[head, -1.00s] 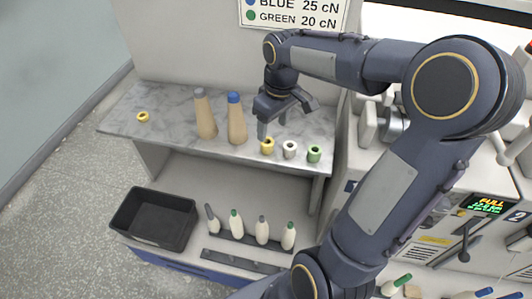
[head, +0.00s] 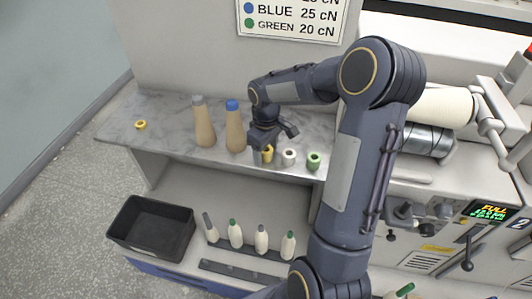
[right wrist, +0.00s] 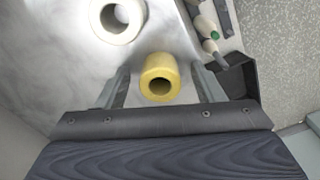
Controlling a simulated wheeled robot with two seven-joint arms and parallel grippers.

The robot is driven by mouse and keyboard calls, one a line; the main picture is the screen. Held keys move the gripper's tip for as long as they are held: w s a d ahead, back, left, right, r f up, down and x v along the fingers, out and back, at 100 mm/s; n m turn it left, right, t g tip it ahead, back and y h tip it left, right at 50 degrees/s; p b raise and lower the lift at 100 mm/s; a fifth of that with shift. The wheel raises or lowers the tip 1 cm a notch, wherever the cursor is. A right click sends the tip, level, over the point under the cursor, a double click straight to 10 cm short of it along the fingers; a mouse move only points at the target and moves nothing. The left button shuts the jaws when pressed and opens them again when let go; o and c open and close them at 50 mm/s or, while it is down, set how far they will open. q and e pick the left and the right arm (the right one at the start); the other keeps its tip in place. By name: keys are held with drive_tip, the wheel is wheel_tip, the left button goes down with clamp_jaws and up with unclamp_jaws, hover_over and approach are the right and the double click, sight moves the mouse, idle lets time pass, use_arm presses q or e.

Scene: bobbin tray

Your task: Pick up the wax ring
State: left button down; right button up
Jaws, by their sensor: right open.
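A yellow ring (head: 268,157) with a hole through its middle, which looks like the wax ring, stands on the marbled shelf at the left end of a short row. My right gripper (head: 266,150) is open and low over it. In the right wrist view the yellow ring (right wrist: 161,72) lies between the two spread fingers (right wrist: 165,80), with gaps on both sides. A second yellow ring (head: 141,125) lies alone at the shelf's left end. My left gripper is not in view.
A white ring (head: 289,157) and a green ring (head: 314,161) stand just right of the yellow one. Two tall cones (head: 204,122) (head: 235,127) stand to its left. A black bin (head: 152,227) and several bobbins are below.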

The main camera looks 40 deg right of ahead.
drive_tip(key=c, duration=1)
drive_tip(key=shift+r, duration=0.1)
drive_tip(key=shift+c, duration=0.2)
